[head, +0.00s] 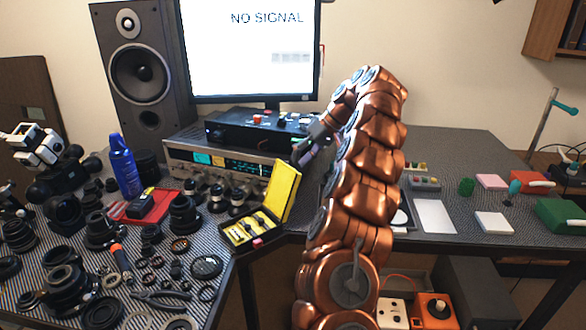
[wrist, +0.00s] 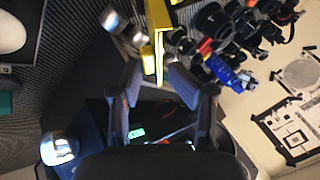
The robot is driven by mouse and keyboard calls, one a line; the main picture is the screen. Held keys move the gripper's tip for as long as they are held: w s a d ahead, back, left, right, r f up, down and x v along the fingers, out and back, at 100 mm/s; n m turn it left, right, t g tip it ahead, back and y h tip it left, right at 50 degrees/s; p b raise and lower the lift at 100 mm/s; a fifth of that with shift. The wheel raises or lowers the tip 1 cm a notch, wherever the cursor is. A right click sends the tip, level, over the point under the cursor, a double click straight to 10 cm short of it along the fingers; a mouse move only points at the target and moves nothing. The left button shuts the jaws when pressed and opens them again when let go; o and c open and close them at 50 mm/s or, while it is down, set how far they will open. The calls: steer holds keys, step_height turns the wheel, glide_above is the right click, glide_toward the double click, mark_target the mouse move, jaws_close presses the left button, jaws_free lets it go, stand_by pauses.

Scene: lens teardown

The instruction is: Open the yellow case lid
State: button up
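The yellow case (head: 252,229) sits at the front edge of the desk, with small dark items in its yellow interior. Its yellow lid (head: 283,190) stands raised at the right side of the case, tilted slightly outward. My gripper (head: 303,153) is behind and above the lid, partly hidden by my copper arm. In the wrist view my gripper (wrist: 157,82) has its two fingers apart with nothing held. The yellow lid (wrist: 158,42) shows as a narrow strip just beyond and between the fingertips; I cannot tell whether they touch it.
A silver receiver (head: 225,158) and a black box (head: 250,130) stand behind the case. A white sheet (head: 435,216) and a green box (head: 562,215) lie on the right desk.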

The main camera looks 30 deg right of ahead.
steer(key=shift+s+d+r, duration=0.1)
steer(key=shift+s+r, duration=0.1)
steer(key=shift+r, duration=0.4)
steer(key=shift+s+d+r, duration=0.1)
steer(key=shift+s+r, duration=0.1)
steer(key=shift+r, duration=0.35)
steer(key=s+a+r+n+g, duration=0.1)
steer(key=s+a, duration=0.1)
steer(key=a, duration=0.7)
steer(key=s+a+r+g, duration=0.1)
steer(key=s+a+g, duration=0.1)
steer(key=a, duration=0.7)
steer(key=s+a+f+g+h, duration=0.1)
steer(key=s+a+f+g, duration=0.1)
steer(key=s+a, duration=0.8)
steer(key=s+f+g+h, duration=0.15)
steer(key=s+f, duration=0.25)
steer(key=s, duration=0.5)
steer(key=s+f+h, duration=0.2)
steer(key=s+f, duration=0.2)
steer(key=s, duration=0.5)
steer(key=s+f+h, duration=0.2)
steer(key=s+f, duration=0.2)
steer(key=s, duration=0.5)
steer(key=s+p+v, duration=0.2)
steer(key=p+v, duration=1.1)
steer(key=v, duration=0.1)
steer(key=shift+a+r+m+p, duration=0.3)
steer(key=shift+a+m+p, duration=0.05)
steer(key=shift+m, duration=0.05)
